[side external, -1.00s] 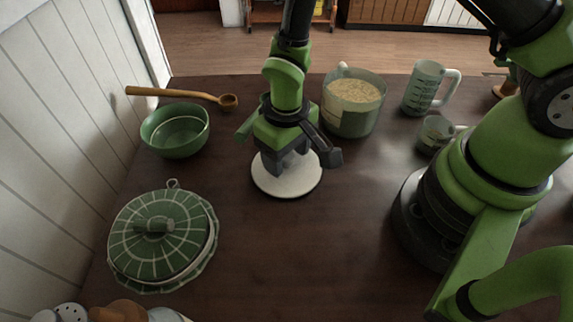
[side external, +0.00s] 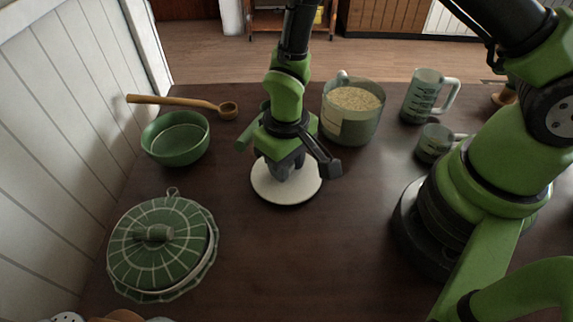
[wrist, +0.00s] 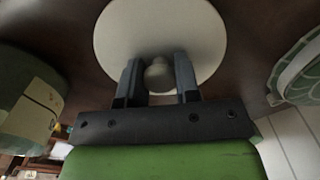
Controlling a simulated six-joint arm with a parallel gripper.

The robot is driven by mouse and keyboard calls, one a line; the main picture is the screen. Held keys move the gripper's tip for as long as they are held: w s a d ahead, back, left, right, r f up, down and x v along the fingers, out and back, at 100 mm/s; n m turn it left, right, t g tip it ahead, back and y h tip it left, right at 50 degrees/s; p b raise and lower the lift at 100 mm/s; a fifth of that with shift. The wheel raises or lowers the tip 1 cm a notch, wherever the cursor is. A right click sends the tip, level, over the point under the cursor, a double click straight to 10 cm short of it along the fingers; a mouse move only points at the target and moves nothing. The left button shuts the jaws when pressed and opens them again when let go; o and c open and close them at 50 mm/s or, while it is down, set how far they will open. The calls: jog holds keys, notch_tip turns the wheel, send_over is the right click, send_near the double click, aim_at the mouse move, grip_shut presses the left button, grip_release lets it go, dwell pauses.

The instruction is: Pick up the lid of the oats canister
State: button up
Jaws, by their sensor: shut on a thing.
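The oats canister (side external: 350,128) stands uncovered at the back middle, pale oats showing inside it. Its lid (side external: 283,192) is a round cream disc, lying flat on or just over the dark table in front and to the left of the canister; I cannot tell if it touches. My gripper (side external: 288,168) is over the middle of the lid, pointing down. In the wrist view the lid (wrist: 205,38) has a round knob (wrist: 158,74) between my two fingers (wrist: 157,80), which are shut on it. In the side view the fingers hide the knob.
A green bowl (side external: 176,146) and a wooden ladle (side external: 175,101) are at the back left. A green lidded dish (side external: 160,250) stands at the front left. A measuring jug (side external: 421,97) and a small cup (side external: 434,143) are at right. The front middle table is clear.

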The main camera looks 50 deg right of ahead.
jog(key=shift+r, duration=0.8)
jog(key=shift+s+a+r, duration=0.15)
jog(key=shift+r, duration=0.25)
jog(key=shift+s+a+r, duration=0.1)
jog(key=shift+r, duration=0.3)
jog(key=s+a, duration=1.1)
jog(key=shift+s+a, duration=0.3)
jog(key=shift+s+a+r, duration=0.1)
jog(key=shift+s+a, duration=0.1)
notch_tip(320, 180, up, 18)
jog(key=w+d+m, duration=0.9)
jog(key=w+d, duration=0.3)
jog(key=d, duration=0.3)
jog(key=d+m, duration=0.8)
jog(key=d, duration=0.9)
notch_tip(320, 180, down, 12)
jog(key=shift+w+r, duration=0.2)
jog(key=shift+a+f, duration=0.1)
jog(key=shift+f, duration=0.05)
